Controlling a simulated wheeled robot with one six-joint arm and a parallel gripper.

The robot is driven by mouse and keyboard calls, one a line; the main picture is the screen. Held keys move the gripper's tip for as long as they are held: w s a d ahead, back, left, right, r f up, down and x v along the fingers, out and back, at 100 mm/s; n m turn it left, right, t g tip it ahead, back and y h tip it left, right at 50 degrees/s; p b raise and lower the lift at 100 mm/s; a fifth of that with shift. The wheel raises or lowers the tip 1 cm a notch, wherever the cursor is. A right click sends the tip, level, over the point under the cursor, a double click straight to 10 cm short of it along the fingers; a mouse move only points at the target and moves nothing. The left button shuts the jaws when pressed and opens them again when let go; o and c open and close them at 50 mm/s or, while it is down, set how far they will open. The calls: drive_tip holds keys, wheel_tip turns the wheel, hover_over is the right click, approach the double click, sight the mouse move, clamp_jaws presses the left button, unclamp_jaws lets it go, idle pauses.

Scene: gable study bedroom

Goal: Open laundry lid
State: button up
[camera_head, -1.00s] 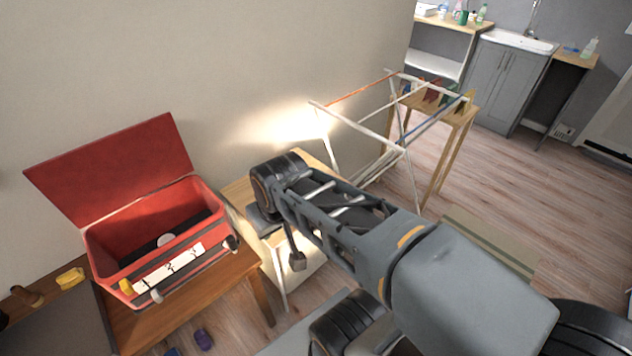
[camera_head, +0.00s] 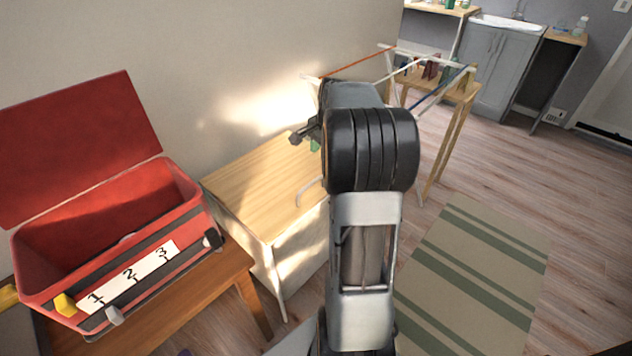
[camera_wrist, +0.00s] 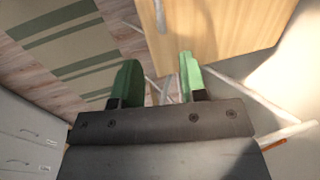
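The laundry box has a pale wooden lid (camera_head: 262,180) lying flat and shut on a white body (camera_head: 300,255). A pale curved handle (camera_head: 303,188) shows at the lid's front edge in the head view. The lid (camera_wrist: 225,25) also fills the upper middle of the wrist view. My gripper (camera_wrist: 157,78) has two green fingers spread apart with nothing clearly held between them. In the head view my gripper (camera_head: 314,145) is partly hidden by my wrist and sits over the far right part of the lid, apart from the handle.
A red toolbox (camera_head: 110,225) with its lid up stands on a brown wooden table (camera_head: 190,305) to the left. A drying rack (camera_head: 390,65) stands behind my arm. A striped rug (camera_head: 475,275) lies on open floor to the right. The wall is close behind the box.

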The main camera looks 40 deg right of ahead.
sight(316, 180)
drive_tip(key=f, duration=0.3)
drive_tip(key=w+f+b, duration=0.1)
drive_tip(key=f, duration=0.3)
drive_tip(key=w+f+b, duration=0.1)
drive_tip(key=f, duration=0.3)
drive_tip(key=shift+w+a+f, duration=0.1)
drive_tip(key=shift+a+f, duration=0.15)
drive_tip(key=shift+c, duration=0.2)
clamp_jaws()
